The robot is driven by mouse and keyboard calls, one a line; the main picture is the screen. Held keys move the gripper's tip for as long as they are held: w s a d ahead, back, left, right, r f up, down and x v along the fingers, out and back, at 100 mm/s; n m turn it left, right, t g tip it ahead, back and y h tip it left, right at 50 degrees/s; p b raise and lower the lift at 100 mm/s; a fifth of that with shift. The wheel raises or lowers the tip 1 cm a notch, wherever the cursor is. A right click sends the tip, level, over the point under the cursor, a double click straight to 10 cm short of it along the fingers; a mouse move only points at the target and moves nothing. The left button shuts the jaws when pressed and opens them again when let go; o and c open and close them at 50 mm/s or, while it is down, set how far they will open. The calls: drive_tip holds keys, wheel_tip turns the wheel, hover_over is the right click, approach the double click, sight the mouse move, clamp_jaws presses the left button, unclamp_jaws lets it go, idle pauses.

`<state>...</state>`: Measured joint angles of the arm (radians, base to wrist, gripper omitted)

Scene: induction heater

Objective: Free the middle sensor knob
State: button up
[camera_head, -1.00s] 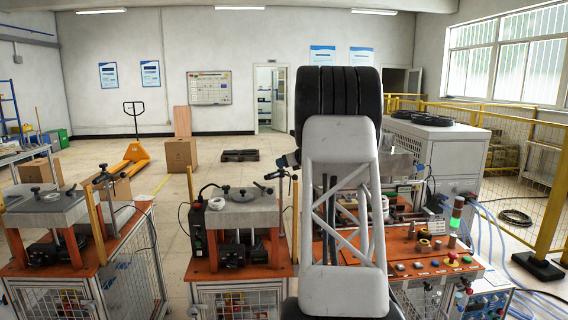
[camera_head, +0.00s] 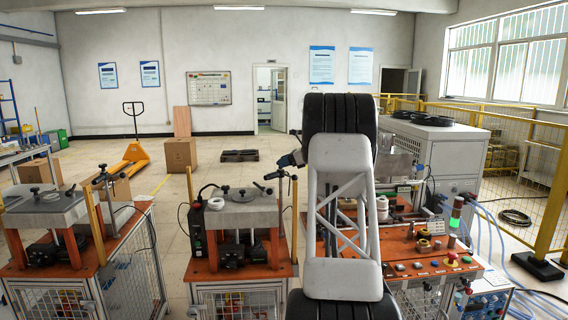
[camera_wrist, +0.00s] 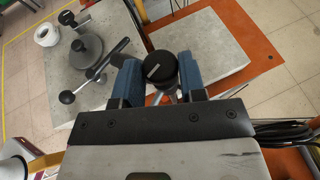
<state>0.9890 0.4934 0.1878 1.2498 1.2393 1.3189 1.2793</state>
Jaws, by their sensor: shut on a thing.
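The middle sensor knob (camera_wrist: 160,66) is black and round with a white pointer line, seen from above in the wrist view. My gripper (camera_wrist: 161,78) has its two blue fingers on either side of the knob, shut on it. In the head view my gripper (camera_head: 288,161) shows beside my arm, at the top of the sensor post at the right edge of the middle station (camera_head: 240,214). The knob itself is too small to make out there. The lower part of its post is partly hidden by the gripper in the wrist view.
In the wrist view, a round black clamp (camera_wrist: 86,50) with ball-ended levers sits on a grey slab to the left. Another bare slab (camera_wrist: 195,45) lies behind the knob. A left station (camera_head: 45,215) and a control panel (camera_head: 435,265) flank the middle station.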

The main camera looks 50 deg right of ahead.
drive_tip(key=n+g+y, duration=0.2)
drive_tip(key=n+y, duration=0.1)
drive_tip(key=n+g+y, duration=0.1)
drive_tip(key=n+g, duration=0.1)
drive_tip(key=shift+w+d+y, duration=0.3)
drive_tip(key=shift+d, duration=0.05)
drive_tip(key=shift+w+n+g+y, duration=0.2)
drive_tip(key=shift+n+g+y, duration=0.8)
drive_tip(key=shift+n+g, duration=0.5)
drive_tip(key=o, duration=0.9)
drive_tip(key=shift+s+m+t, duration=0.15)
drive_tip(key=shift+m+t, duration=0.15)
drive_tip(key=shift+t, duration=0.2)
